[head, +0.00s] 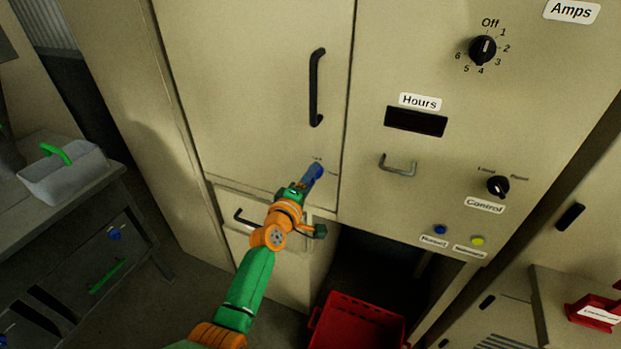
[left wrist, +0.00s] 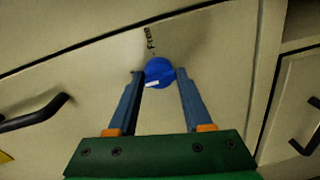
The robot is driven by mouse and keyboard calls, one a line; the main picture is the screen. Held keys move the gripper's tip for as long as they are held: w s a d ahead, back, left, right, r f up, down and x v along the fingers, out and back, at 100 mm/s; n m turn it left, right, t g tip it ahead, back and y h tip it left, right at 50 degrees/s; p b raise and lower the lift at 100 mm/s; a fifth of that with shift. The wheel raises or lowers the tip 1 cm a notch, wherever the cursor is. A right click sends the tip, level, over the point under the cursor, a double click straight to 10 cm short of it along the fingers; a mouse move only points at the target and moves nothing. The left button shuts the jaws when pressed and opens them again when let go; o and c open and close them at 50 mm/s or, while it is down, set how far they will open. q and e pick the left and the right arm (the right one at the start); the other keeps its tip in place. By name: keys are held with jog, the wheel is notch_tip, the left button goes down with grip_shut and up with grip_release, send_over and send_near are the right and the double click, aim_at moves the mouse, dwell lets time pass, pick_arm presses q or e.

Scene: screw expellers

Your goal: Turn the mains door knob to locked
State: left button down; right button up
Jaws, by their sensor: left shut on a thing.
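The mains door knob (left wrist: 158,70) is a round blue knob with a white mark on its face, seen in the left wrist view. The mark lies near the rim, toward the lower left, away from the printed word "Free" above the knob. My left gripper (left wrist: 160,76) is shut on the knob, with one blue finger on each side of it. In the head view my left gripper (head: 313,173) reaches the lower right part of the cabinet door (head: 250,90), below its black handle. There the knob is hard to tell apart from the blue fingers. My right gripper is out of view.
To the right is a panel with an Amps dial (head: 483,50), an Hours display (head: 415,121), a metal handle (head: 397,165) and a Control dial (head: 497,186). A red crate (head: 357,322) stands low in the opening below. A grey bin (head: 65,178) sits on the left bench.

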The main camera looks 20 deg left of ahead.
pick_arm(q)
jog(key=shift+w+a+r, duration=0.1)
jog(key=shift+r, duration=0.25)
jog(key=c, duration=0.5)
grip_release()
jog(key=shift+o, duration=0.7)
jog(key=shift+f, duration=0.2)
jog(key=s+p, duration=0.1)
jog(key=s, duration=0.6)
jog(key=shift+r, duration=0.25)
